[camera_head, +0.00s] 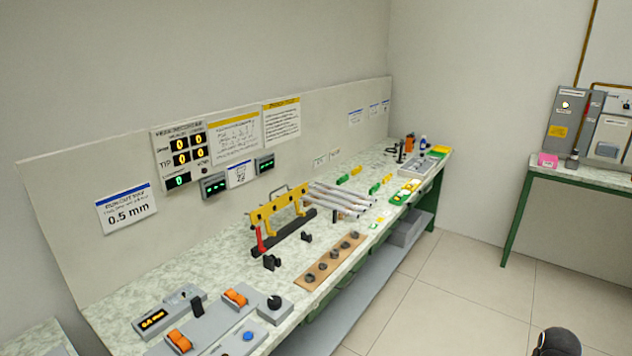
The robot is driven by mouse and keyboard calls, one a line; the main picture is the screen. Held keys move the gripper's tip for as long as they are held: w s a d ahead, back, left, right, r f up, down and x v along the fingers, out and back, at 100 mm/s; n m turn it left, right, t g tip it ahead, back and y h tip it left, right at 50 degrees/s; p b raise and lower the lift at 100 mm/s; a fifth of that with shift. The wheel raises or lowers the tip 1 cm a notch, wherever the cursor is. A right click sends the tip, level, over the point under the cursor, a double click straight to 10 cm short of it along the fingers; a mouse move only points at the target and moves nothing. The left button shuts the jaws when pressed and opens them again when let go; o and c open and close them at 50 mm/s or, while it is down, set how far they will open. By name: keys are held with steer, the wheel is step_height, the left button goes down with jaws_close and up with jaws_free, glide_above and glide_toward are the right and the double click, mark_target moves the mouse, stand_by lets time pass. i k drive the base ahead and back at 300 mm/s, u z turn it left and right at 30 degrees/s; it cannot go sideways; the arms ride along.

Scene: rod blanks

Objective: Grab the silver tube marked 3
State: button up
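Several silver tubes (343,200) lie side by side on the workbench, with their left ends at a yellow rack (277,210). They are too small in view for me to read any number, so I cannot tell which one is marked 3. My gripper is not in view. A dark rounded part shows at the bottom right edge, over the floor and well apart from the tubes; I cannot tell whether it is part of my arm.
The long workbench (110,311) runs along the wall. A brown board with dark knobs (331,262) lies in front of the rack. Switch boxes (238,300) stand at the near end, small green and yellow blocks (410,187) beyond the tubes. The tiled floor (455,290) is clear.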

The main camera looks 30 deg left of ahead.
mark_target(349, 212)
steer(key=i, duration=2.1)
steer(key=u, duration=1.75)
steer(key=k, duration=0.55)
steer(key=z, duration=0.05)
steer(key=i, duration=0.55)
steer(key=u, duration=0.15)
